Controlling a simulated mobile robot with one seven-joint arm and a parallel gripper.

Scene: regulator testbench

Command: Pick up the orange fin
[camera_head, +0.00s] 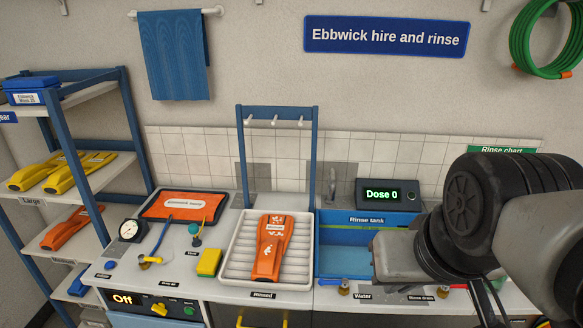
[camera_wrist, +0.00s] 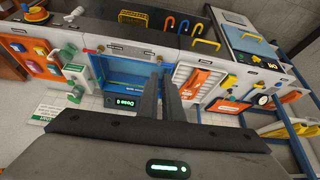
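An orange fin (camera_head: 272,247) with a white label and pale patches lies lengthwise in the white ribbed tray (camera_head: 233,276) marked Rinsed. It also shows in the wrist view (camera_wrist: 197,82), right of my fingers. Another orange fin (camera_head: 66,228) lies on the left rack's lower shelf. My gripper (camera_wrist: 163,72) points toward the counter from above, its fingers in front of the rinse tank and apart from the fin in the tray. Its two dark fingers appear close together with nothing visible held. Whether they are fully shut is unclear.
The blue rinse tank (camera_head: 343,262) is right of the tray, with a Dose 0 display (camera_head: 388,194) behind. A blue peg frame (camera_head: 240,158) rises behind the tray. A yellow block (camera_head: 208,262) and gauge (camera_head: 131,230) stand left. Yellow fins (camera_head: 80,173) lie on the rack.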

